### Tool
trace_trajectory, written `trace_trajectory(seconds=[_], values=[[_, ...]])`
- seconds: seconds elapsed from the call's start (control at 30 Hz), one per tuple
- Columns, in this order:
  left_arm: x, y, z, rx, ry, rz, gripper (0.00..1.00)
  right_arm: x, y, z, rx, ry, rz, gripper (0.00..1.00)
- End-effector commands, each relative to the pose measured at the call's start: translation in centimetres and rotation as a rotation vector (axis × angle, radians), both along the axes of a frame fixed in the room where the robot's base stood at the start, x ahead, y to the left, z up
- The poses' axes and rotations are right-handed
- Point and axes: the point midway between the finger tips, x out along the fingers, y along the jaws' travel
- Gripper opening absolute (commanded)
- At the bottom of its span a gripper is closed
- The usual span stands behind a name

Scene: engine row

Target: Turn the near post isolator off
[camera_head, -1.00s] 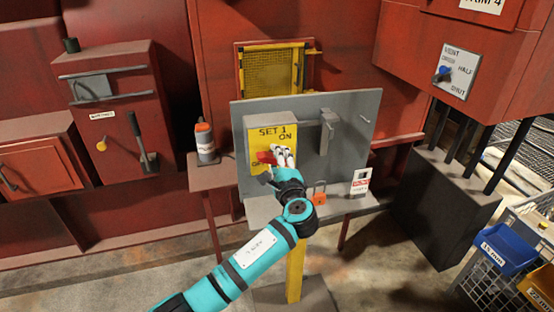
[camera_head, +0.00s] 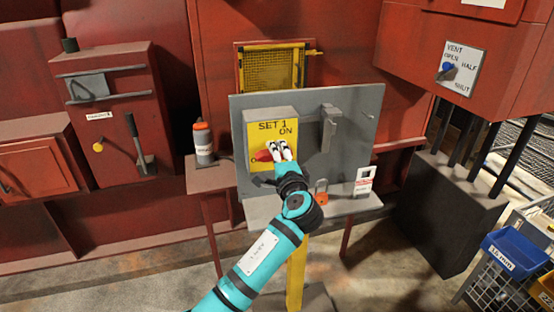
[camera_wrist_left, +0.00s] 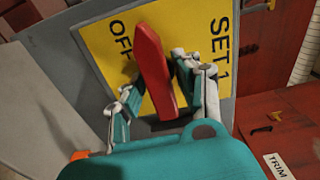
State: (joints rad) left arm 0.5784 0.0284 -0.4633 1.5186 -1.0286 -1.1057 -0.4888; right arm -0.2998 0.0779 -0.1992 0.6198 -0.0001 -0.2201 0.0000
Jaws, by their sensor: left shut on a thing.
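The isolator is a yellow plate (camera_head: 254,135) marked SET 1, ON and OFF on a grey box, on a grey board (camera_head: 352,150) carried by a yellow post (camera_head: 296,275). Its red handle (camera_head: 262,156) points left in the head view. My left gripper (camera_head: 281,151) is at the plate. In the left wrist view the red handle (camera_wrist_left: 154,65) lies between the fingers, its pointed tip beside the word OFF. The gripper is shut on it. The fingers hide part of the handle and the lettering. My right gripper is not in view.
An orange padlock (camera_head: 321,190) and a red-and-white tag (camera_head: 364,180) are at the board's lower ledge. A bottle with an orange cap (camera_head: 203,143) stands on the red shelf to the left.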

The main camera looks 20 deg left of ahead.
Motion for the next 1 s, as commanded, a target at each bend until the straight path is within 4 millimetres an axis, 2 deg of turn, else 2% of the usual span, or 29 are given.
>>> trace_trajectory(seconds=[0.1,0.13,0.2,0.57,0.67,1.0], values=[[0.0,-0.1,-0.2,-0.001,0.004,-0.001,0.01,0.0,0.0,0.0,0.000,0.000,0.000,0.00],[0.0,-0.1,-0.2,-0.001,0.004,-0.001,0.34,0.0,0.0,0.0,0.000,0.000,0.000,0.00],[0.0,-0.1,-0.1,-0.001,0.004,-0.001,0.43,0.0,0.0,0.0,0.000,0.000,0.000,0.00],[-0.4,-0.4,-0.1,0.001,0.002,-0.002,0.44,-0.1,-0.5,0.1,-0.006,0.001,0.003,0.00],[-1.5,-1.1,-0.1,-0.001,0.004,-0.004,0.44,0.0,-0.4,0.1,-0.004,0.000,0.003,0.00],[-7.6,-4.7,-0.2,-0.002,0.005,-0.004,0.44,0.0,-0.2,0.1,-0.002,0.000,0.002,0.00]])
